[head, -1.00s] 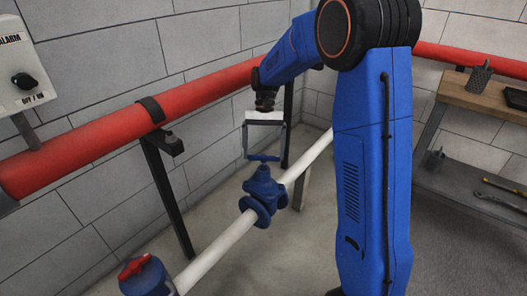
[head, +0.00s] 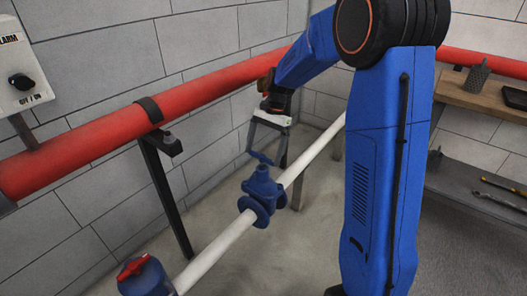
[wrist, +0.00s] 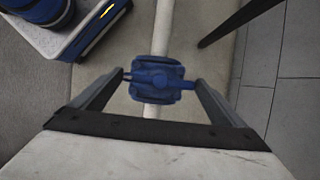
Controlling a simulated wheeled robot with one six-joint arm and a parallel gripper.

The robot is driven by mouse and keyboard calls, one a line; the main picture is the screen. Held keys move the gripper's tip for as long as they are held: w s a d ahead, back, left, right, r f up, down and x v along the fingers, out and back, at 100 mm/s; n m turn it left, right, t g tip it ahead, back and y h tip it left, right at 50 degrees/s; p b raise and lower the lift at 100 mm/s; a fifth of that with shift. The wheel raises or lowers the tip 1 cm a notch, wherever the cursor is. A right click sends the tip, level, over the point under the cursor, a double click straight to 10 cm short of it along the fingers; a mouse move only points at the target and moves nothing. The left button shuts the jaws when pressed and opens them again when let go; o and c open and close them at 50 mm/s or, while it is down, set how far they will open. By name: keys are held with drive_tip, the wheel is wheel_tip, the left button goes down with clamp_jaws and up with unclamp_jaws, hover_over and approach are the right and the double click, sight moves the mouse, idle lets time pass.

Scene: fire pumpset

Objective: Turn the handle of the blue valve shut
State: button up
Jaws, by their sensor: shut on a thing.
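The blue valve (head: 262,190) sits on the white pipe, in the middle of the head view. Its blue handle (head: 261,158) is a flat bar on top of the valve. My gripper (head: 265,151) comes down on the handle from above, with a finger at each end of the bar. In the wrist view the handle (wrist: 160,82) spans the space between the two fingertips, and the valve body lies right below it. My gripper is shut on the handle. The contact at the fingertips is small and partly hidden.
The white pipe (head: 222,243) runs diagonally along the floor. A blue fitting with a red handle (head: 135,267) is at the lower left. A red pipe (head: 95,143) on black supports runs along the wall. A workbench (head: 480,105) stands at the right.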

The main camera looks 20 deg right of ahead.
drive_tip(key=shift+d, duration=0.1)
idle(0.3)
drive_tip(key=o, duration=0.7)
drive_tip(key=shift+o, duration=0.2)
drive_tip(key=shift+r, duration=0.15)
drive_tip(key=v, duration=1.7)
drive_tip(key=shift+r, duration=0.2)
drive_tip(key=shift+s, duration=0.1)
